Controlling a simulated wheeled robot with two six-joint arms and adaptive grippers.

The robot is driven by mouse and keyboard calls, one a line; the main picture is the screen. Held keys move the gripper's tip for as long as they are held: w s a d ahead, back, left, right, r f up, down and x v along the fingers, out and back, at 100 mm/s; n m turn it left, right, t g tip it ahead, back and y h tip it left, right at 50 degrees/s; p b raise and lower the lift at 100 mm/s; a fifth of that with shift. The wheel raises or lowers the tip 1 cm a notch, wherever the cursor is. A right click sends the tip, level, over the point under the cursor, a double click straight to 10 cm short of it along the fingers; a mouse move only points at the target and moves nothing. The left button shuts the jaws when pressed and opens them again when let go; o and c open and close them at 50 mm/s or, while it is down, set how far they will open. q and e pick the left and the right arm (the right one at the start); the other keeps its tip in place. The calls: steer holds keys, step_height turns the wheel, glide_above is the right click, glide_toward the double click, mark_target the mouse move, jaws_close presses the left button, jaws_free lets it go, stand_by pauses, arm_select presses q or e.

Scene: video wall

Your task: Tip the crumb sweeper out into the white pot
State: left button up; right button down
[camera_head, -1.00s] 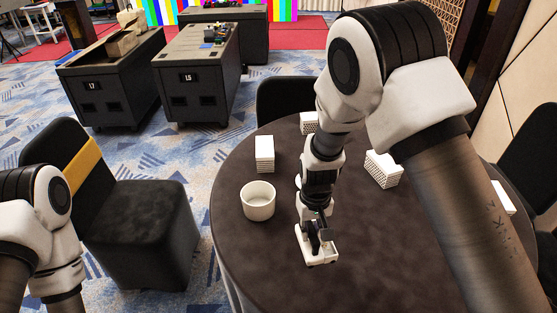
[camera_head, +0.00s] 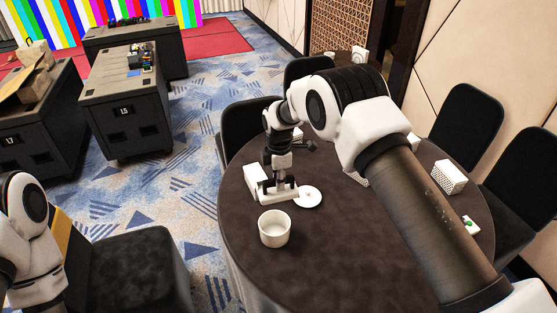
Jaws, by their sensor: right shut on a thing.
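The white pot (camera_head: 274,229), a round open bowl shape, stands upright near the left edge of the dark round table (camera_head: 330,260). My right gripper (camera_head: 279,184) is just beyond the pot, shut on the white crumb sweeper (camera_head: 285,195). The sweeper looks roughly level, behind the pot's far rim and apart from it in the picture. How high it is above the table, and what it holds inside, I cannot tell. My left gripper is out of view; only links of my left arm show at the left edge.
A flat white disc (camera_head: 309,197) lies right of the sweeper. Black chairs (camera_head: 130,268) surround the table. The table's front is bare.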

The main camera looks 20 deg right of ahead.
mark_target(280, 193)
steer(key=shift+w+r+n, duration=0.2)
steer(key=shift+r+n, duration=0.05)
steer(key=shift+n, duration=0.15)
steer(key=shift+s+a+f, duration=0.15)
steer(key=shift+s+a+f+t, duration=0.15)
steer(key=shift+s+t, duration=0.05)
steer(key=shift+t, duration=0.3)
steer(key=shift+s+f+t, duration=0.2)
steer(key=shift+f+t, duration=0.1)
steer(key=shift+t, duration=0.1)
steer(key=shift+s+f+t, duration=0.35)
steer(key=shift+f+t, duration=0.35)
steer(key=shift+t, duration=0.2)
steer(key=shift+s+d+f+t, duration=0.1)
steer(key=shift+d+f+t, duration=0.3)
steer(key=shift+t, duration=0.1)
steer(key=shift+s+a+f, duration=0.1)
steer(key=shift+f, duration=0.05)
arm_select(q)
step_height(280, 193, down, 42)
steer(key=b, duration=4.2)
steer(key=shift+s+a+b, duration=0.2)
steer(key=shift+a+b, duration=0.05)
steer(key=shift+b, duration=0.1)
arm_select(e)
step_height(280, 193, down, 13)
steer(key=w+t, duration=0.2)
steer(key=t, duration=1.7)
steer(key=shift+w+a, duration=0.15)
steer(key=shift+w, duration=0.05)
